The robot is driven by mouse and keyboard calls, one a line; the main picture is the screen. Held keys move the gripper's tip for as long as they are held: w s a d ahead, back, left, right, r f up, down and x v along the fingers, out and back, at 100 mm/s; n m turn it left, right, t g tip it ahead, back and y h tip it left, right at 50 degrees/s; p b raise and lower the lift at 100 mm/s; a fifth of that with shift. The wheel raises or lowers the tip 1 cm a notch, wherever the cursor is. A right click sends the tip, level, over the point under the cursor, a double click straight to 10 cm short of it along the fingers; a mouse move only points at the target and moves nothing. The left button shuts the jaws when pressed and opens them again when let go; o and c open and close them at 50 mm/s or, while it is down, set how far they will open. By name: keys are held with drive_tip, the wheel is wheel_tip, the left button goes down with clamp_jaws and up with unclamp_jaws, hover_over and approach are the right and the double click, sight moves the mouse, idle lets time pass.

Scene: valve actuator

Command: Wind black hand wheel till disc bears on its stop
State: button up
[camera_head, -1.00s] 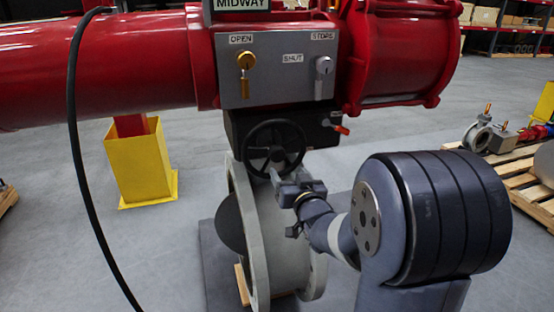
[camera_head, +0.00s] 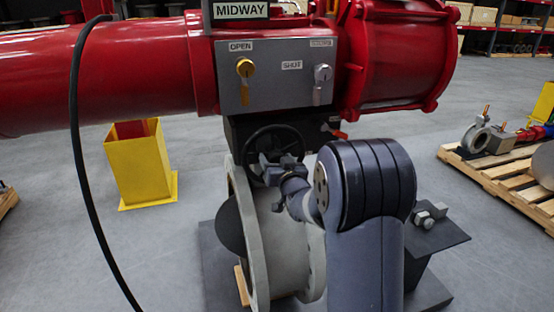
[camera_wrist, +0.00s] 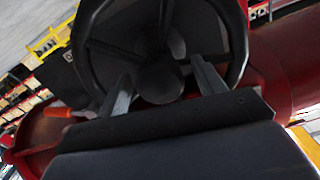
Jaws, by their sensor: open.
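The black hand wheel (camera_head: 262,141) sits on the black gearbox (camera_head: 238,130) under the grey control panel. My gripper (camera_head: 271,163) is in front of its lower right part. In the wrist view the wheel (camera_wrist: 84,56) fills the upper middle, with its hub and spokes showing. The two fingers of my gripper (camera_wrist: 160,85) are apart, either side of the hub, with nothing seen clamped between them. I cannot tell whether they touch the wheel. The dark disc (camera_head: 228,226) shows at the left of the grey flanged valve body (camera_head: 258,238); its stop is not visible.
The panel (camera_head: 275,80) carries a brass key at OPEN and a grey key at right, under a MIDWAY sign (camera_head: 241,10). A red-orange lever (camera_head: 335,132) is right of the wheel. A black cable (camera_head: 77,150) hangs at left. A yellow post base (camera_head: 140,165) stands behind.

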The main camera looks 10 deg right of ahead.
drive_tip(key=shift+c, duration=0.3)
drive_tip(key=c, duration=1.3)
drive_tip(key=shift+f, duration=0.1)
drive_tip(key=shift+f+n+b, duration=0.1)
drive_tip(key=shift+n+b, duration=0.3)
drive_tip(key=shift+b, duration=0.35)
drive_tip(key=shift+f+n+b, duration=0.15)
drive_tip(key=shift+n+b, duration=0.45)
drive_tip(key=shift+b, duration=0.5)
drive_tip(key=n+b, duration=0.2)
drive_tip(key=b, duration=0.1)
drive_tip(key=shift+b, duration=0.35)
drive_tip(key=n+b, duration=0.3)
drive_tip(key=shift+r+n+b, duration=0.2)
drive_tip(key=shift+n+b, duration=0.75)
drive_tip(key=shift+n, duration=0.05)
drive_tip(key=shift+r, duration=0.1)
